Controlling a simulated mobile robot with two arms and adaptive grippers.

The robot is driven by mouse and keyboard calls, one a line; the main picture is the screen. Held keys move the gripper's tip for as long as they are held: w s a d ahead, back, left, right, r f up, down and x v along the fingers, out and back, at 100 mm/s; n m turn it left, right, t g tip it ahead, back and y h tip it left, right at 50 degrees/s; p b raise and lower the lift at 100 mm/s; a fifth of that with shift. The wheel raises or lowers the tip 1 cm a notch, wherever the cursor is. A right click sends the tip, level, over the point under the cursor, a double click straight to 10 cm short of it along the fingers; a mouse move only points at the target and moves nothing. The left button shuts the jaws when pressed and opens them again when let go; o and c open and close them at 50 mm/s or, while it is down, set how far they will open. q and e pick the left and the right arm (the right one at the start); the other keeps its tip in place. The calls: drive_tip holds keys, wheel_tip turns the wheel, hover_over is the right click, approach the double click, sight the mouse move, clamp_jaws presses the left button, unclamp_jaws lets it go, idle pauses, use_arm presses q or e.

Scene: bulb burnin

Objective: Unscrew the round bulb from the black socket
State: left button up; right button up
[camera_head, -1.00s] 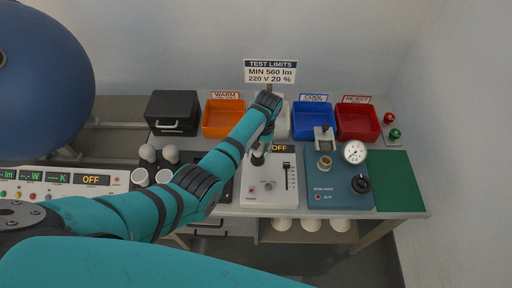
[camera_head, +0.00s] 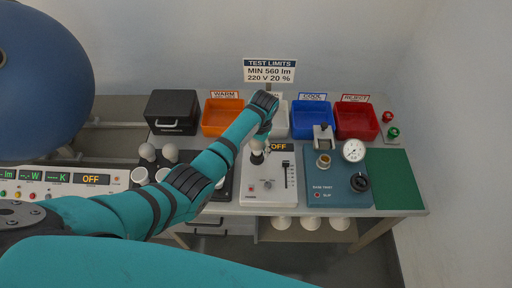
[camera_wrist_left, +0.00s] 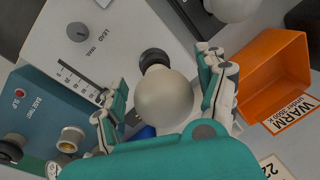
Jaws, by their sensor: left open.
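The round bulb (camera_wrist_left: 164,100) is a pale globe in the black socket (camera_wrist_left: 153,60) on the white test panel. In the head view the bulb (camera_head: 257,148) is partly covered by my left gripper (camera_head: 263,138), and the socket (camera_head: 256,159) shows below it. In the left wrist view my left gripper (camera_wrist_left: 163,92) is open, with one finger on each side of the bulb. A gap shows on both sides, wider on the left. My right gripper is not in view.
A blue-grey base-test unit (camera_head: 336,188) with a gauge stands right of the white panel (camera_head: 268,192). Orange (camera_head: 222,131), blue (camera_head: 312,133) and red (camera_head: 356,135) bins line the back. White bulbs (camera_head: 170,153) stand left, near my arm. A green mat (camera_head: 396,180) is clear.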

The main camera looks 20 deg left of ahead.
use_arm(q)
drive_tip(key=m, duration=0.3)
drive_tip(key=shift+w+a+t, duration=0.25)
drive_tip(key=shift+a+t, duration=0.05)
drive_tip(key=shift+a, duration=0.05)
drive_tip(key=m, duration=0.5)
drive_tip(key=shift+w+a+h, duration=0.3)
drive_tip(key=shift+w, duration=0.05)
drive_tip(key=m, duration=0.5)
drive_tip(key=shift+w+a+t+h, duration=0.25)
drive_tip(key=shift+a+t+h, duration=0.05)
drive_tip(key=shift+t, duration=0.1)
drive_tip(key=m, duration=0.4)
drive_tip(key=shift+w+a+m+h, duration=0.2)
drive_tip(key=shift+w+m+h, duration=0.1)
drive_tip(key=shift+w, duration=0.05)
drive_tip(key=shift+c, duration=0.2)
drive_tip(key=c, duration=1.3)
